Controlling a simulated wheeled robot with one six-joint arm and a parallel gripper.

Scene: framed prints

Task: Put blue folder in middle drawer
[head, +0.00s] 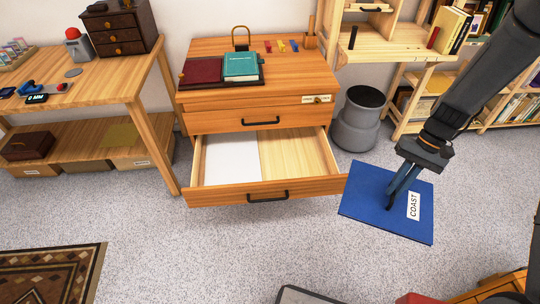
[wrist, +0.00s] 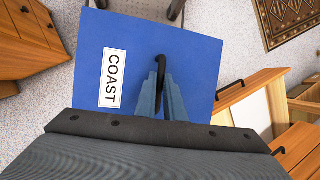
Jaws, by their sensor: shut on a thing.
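My gripper (head: 391,203) is shut on the blue folder (head: 365,204), a flat blue sheet with a white COAST label (head: 413,206). In the wrist view the fingers (wrist: 161,72) meet at a small dark loop on the folder (wrist: 205,60). The folder is to the right of the wooden cabinet, beside the open drawer (head: 315,188); its exact height above the floor is unclear. The drawer is pulled out below a closed drawer (head: 228,120) and holds a white sheet (head: 231,158) on its left side. Its right side is bare. Any drawer below is hidden.
A red folder (head: 201,70) and a teal book (head: 241,66) lie on the cabinet top (head: 290,75). A grey bin (head: 358,122) stands right of the cabinet, behind the folder. A wooden bench (head: 90,85) is at left. The carpet (head: 230,245) before the drawer is clear.

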